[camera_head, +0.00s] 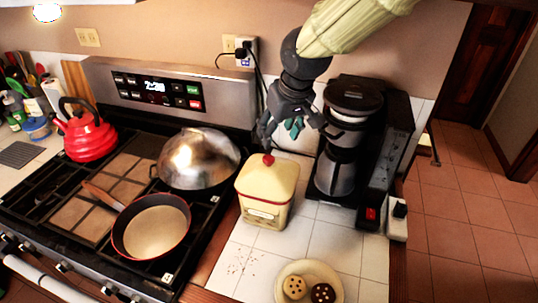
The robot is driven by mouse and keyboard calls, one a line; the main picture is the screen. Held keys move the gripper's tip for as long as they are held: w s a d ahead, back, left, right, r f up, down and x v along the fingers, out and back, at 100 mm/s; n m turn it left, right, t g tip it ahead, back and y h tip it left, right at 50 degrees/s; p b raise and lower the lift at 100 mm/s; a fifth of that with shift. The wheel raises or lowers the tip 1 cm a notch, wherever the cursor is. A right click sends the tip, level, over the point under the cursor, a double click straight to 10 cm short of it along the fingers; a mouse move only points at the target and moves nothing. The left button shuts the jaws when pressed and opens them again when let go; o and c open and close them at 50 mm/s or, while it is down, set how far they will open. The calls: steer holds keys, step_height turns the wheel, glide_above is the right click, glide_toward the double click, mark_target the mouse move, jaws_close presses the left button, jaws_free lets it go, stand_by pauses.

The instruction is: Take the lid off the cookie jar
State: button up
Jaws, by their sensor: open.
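The cookie jar (263,208) is a cream-yellow square jar standing upright on the white tiled counter, right of the stove. Its lid (268,180) sits on top and has a red knob (268,159). My gripper (292,142) is open and empty, pointing down, above and slightly right of the knob in the picture. It appears apart from the lid, though the exact gap in depth is hard to judge.
A black coffee maker (350,110) stands close to the right of my gripper. The stove holds a domed metal lid (199,160), a frying pan (152,228) and a red kettle (87,136). A plate (308,268) with two cookies lies in front.

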mark_target(269, 156)
steer(key=p+x, duration=0.1)
steer(key=x, duration=0.5)
steer(key=shift+a+p, duration=0.1)
steer(key=shift+p, duration=0.25)
steer(key=shift+f+p, duration=0.3)
steer(key=shift+f, duration=0.05)
steer(key=shift+s+a+f+p, duration=0.45)
steer(key=shift+s+f+p, duration=0.05)
steer(key=shift+s+f, duration=0.2)
steer(key=shift+w+f, duration=0.2)
steer(key=shift+f, duration=0.15)
steer(key=shift+w+f, duration=0.65)
steer(key=shift+w, duration=0.1)
steer(key=shift+s+r, duration=0.25)
steer(key=shift+s, duration=0.05)
steer(key=shift+c, duration=0.2)
steer(key=shift+s+r, duration=0.1)
steer(key=shift+s, duration=0.1)
steer(key=c, duration=0.3)
steer(key=shift+w, duration=0.15)
jaws_close()
